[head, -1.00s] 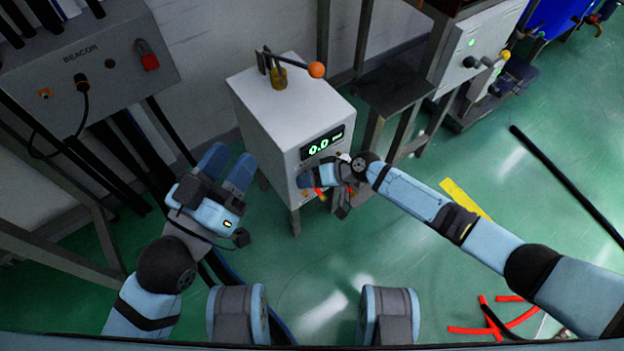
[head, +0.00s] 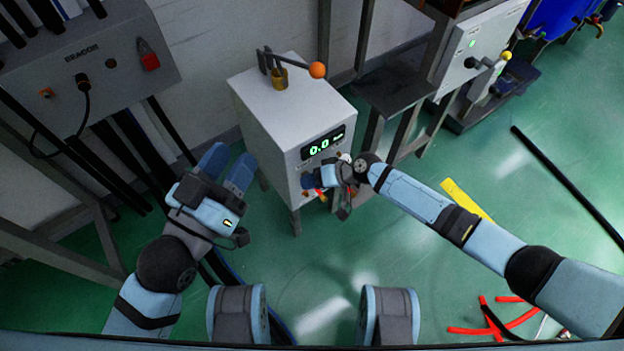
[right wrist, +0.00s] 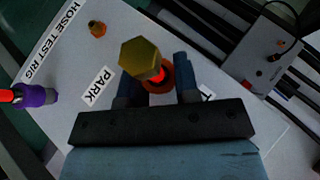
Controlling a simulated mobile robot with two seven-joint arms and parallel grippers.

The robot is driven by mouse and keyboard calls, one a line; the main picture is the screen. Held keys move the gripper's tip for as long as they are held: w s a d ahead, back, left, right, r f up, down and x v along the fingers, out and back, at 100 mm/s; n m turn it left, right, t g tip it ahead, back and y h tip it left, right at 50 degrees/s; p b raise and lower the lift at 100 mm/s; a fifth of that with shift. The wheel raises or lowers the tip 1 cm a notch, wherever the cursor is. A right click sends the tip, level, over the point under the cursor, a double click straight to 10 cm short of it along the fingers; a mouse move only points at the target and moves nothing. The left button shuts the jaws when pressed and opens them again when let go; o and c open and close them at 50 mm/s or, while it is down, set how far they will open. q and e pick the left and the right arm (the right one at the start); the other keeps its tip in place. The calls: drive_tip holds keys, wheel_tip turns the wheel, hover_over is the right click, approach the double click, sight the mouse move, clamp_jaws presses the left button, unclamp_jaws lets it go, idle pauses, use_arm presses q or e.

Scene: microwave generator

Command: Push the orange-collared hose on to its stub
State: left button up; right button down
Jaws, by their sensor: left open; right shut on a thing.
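The test rig (head: 277,136) is a white box on legs with a lit "0.0" display. My right gripper (head: 307,183) is at its front face, below the display. In the right wrist view, my right gripper (right wrist: 157,86) is shut on the orange collar (right wrist: 158,76), between its two dark blue fingers. A brass hex fitting (right wrist: 140,57) overlaps the collar there; I cannot tell whether they are joined. A smaller brass stub (right wrist: 97,28) sits on the panel, apart from the collar. My left gripper (head: 227,168) is open and empty, left of the rig.
A purple-collared hose (right wrist: 38,95) with a red end is at the panel's left, near the "PARK" label (right wrist: 96,87). An orange-knobbed lever (head: 316,70) stands on the rig's top. Red hose pieces (head: 492,318) lie on the floor at right.

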sight(322, 193)
drive_tip(key=shift+s+d, duration=0.1)
use_arm(q)
drive_tip(key=shift+s+r+p, duration=0.1)
drive_tip(key=shift+r+p, duration=0.6)
drive_tip(key=shift+p, duration=0.05)
use_arm(e)
drive_tip(key=shift+s+d, duration=0.6)
drive_tip(key=shift+s, duration=0.25)
drive_tip(key=shift+s+d, duration=0.6)
drive_tip(key=shift+s, duration=0.2)
